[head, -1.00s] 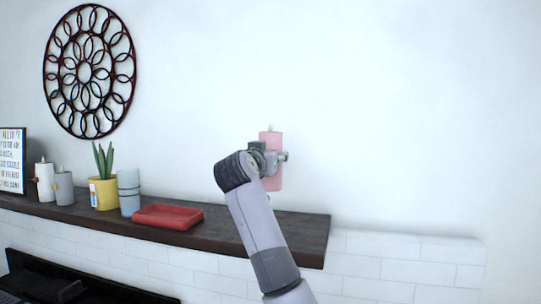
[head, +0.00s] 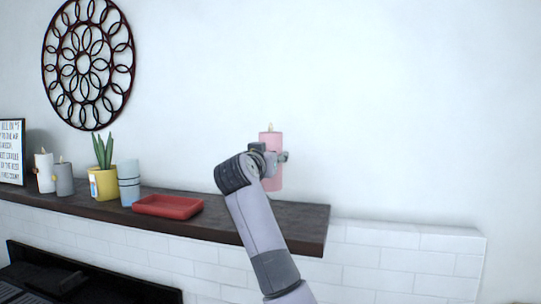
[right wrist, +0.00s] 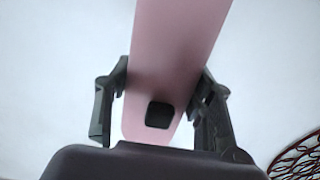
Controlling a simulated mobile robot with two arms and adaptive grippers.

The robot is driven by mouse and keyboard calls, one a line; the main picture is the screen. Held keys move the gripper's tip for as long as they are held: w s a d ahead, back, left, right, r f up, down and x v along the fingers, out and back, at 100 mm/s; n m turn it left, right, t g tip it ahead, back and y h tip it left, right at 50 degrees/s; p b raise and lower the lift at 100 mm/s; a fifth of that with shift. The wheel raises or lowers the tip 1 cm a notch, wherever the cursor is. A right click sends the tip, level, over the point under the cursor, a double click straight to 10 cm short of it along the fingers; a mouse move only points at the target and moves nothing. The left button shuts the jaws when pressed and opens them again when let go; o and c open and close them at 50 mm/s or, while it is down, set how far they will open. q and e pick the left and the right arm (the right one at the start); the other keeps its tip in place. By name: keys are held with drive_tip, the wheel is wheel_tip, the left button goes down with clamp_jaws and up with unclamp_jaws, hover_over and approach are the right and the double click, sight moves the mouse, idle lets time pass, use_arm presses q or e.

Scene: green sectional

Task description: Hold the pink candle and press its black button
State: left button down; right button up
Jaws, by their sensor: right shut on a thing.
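The pink candle (head: 271,181) is upright in the head view, above the right end of the dark shelf. My right gripper (head: 271,157) is shut on it, with a finger on either side. In the right wrist view the candle (right wrist: 170,65) runs up between the two fingers (right wrist: 162,95) and looks tilted there. The black button (right wrist: 160,115) is a dark square low on the candle's side facing the wrist camera. Nothing touches the button. My left gripper is in neither view.
A round wall ornament (head: 88,64) hangs above. The right wall is clear.

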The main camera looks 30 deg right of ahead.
sight(271, 183)
drive_tip(key=shift+f, duration=0.3)
drive_tip(key=shift+f+b, duration=0.65)
drive_tip(key=shift+f, duration=2.35)
drive_tip(key=shift+f+b, duration=0.35)
drive_tip(key=shift+f, duration=1.25)
idle(3.1)
